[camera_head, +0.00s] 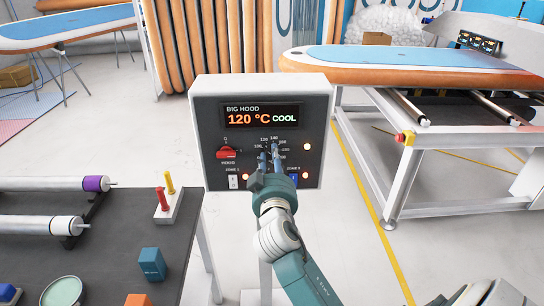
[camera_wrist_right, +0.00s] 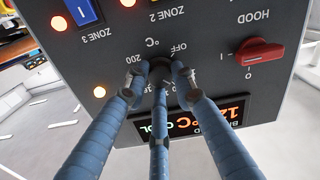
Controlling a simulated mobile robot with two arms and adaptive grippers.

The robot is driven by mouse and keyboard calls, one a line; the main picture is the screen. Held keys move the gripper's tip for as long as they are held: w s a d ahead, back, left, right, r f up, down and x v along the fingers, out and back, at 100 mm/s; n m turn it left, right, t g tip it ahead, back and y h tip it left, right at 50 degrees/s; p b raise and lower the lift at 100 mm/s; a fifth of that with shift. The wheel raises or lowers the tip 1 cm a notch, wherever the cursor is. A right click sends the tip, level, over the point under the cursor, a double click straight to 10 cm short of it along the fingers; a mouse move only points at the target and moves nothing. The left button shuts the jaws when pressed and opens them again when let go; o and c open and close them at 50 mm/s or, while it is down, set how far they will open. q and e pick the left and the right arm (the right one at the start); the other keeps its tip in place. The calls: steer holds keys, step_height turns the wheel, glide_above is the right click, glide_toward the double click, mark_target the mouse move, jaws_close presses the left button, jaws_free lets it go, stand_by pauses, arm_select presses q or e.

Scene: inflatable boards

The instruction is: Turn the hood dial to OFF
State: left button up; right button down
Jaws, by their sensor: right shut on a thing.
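The hood control box (camera_head: 208,120) is a white-edged dark panel whose display (camera_head: 262,116) reads "BIG HOOD 120 °C COOL". The black dial (camera_wrist_right: 160,68) sits at the panel's lower middle, ringed by temperature numbers and an OFF mark (camera_wrist_right: 178,48). My right gripper (camera_head: 269,158) reaches the panel from below, and its blue fingers (camera_wrist_right: 158,80) are shut around the dial. The fingers cover most of the dial, so its pointer cannot be read. In the head view the dial is mostly hidden behind the gripper. My left gripper is not in view.
A red HOOD switch (camera_head: 228,153) is left of the dial; it also shows in the wrist view (camera_wrist_right: 262,48). Zone switches (camera_head: 233,182) and lit orange lamps are close by. A dark table (camera_head: 120,235) with rollers stands left, a white frame with a board (camera_head: 400,62) right.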

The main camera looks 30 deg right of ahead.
steer(key=n+p, duration=0.4)
steer(key=n, duration=0.4)
steer(key=n+p, duration=0.4)
steer(key=n, duration=0.4)
steer(key=shift+s+f+n, duration=0.1)
steer(key=shift+f+n, duration=0.1)
steer(key=shift+n, duration=0.2)
stand_by(0.3)
steer(key=c, duration=1.4)
jaws_free()
steer(key=shift+d, duration=0.1)
steer(key=shift+c, duration=0.2)
steer(key=v, duration=1.2)
steer(key=shift+s+d+r, duration=0.1)
